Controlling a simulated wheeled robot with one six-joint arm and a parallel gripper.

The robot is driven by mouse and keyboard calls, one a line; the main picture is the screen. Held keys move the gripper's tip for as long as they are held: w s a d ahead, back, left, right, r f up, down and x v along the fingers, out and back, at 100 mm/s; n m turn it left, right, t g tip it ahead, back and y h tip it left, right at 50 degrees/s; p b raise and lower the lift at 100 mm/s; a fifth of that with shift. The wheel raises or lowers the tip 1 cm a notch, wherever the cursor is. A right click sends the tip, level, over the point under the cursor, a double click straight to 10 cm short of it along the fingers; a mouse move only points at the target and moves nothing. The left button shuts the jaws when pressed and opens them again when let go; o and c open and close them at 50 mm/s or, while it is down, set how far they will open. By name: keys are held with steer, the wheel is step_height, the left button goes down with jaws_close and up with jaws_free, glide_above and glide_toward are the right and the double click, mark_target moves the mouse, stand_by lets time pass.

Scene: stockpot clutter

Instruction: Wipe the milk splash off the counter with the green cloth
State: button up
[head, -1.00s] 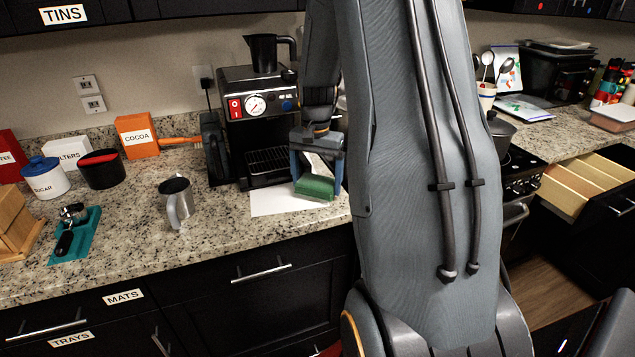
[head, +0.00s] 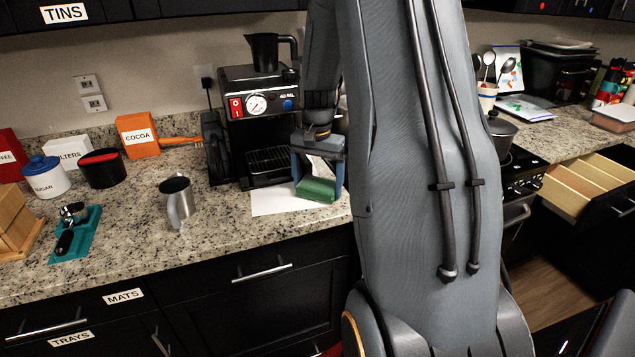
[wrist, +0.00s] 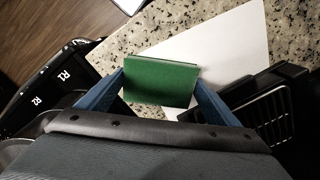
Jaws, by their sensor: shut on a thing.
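The green cloth (head: 316,190) is a folded block held between the blue fingers of my gripper (head: 318,180), in front of the espresso machine. In the wrist view the cloth (wrist: 162,82) fills the gap between the fingertips of my gripper (wrist: 160,88). The cloth is over a flat white patch (head: 280,201) on the speckled counter (head: 130,225). This white patch also shows in the wrist view (wrist: 235,40), with straight edges. I cannot tell whether it is the milk splash or a sheet, or whether the cloth touches it.
The espresso machine (head: 262,135) stands just behind my gripper. A metal milk jug (head: 177,202) stands to the left, with a portafilter on a teal mat (head: 76,238) farther left. My own arm hides the counter on the right. An open drawer (head: 585,185) sticks out at far right.

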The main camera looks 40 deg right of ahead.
mark_target(323, 192)
steer(key=shift+f, duration=0.35)
steer(key=shift+s+a+r+p, duration=0.15)
steer(key=shift+s+p, duration=0.15)
steer(key=shift+s, duration=0.3)
steer(key=shift+s+a+r+p, duration=0.15)
steer(key=shift+s+p, duration=0.1)
steer(key=shift+s, duration=0.3)
steer(key=shift+s+a+f+p, duration=0.1)
steer(key=shift+s+p, duration=0.1)
steer(key=shift+s, duration=0.2)
steer(key=shift+s+a+f+p, duration=0.1)
steer(key=shift+s+p, duration=0.05)
steer(key=shift+s, duration=0.3)
steer(key=shift+f, duration=0.1)
steer(key=shift+w+d+f, duration=0.15)
steer(key=shift+w+d, duration=0.1)
steer(key=shift+w, duration=0.75)
steer(key=shift+w+d+f, duration=0.1)
steer(key=shift+w+d, duration=0.1)
steer(key=shift+w, duration=0.75)
steer(key=shift+c, duration=0.5)
steer(key=shift+r, duration=0.15)
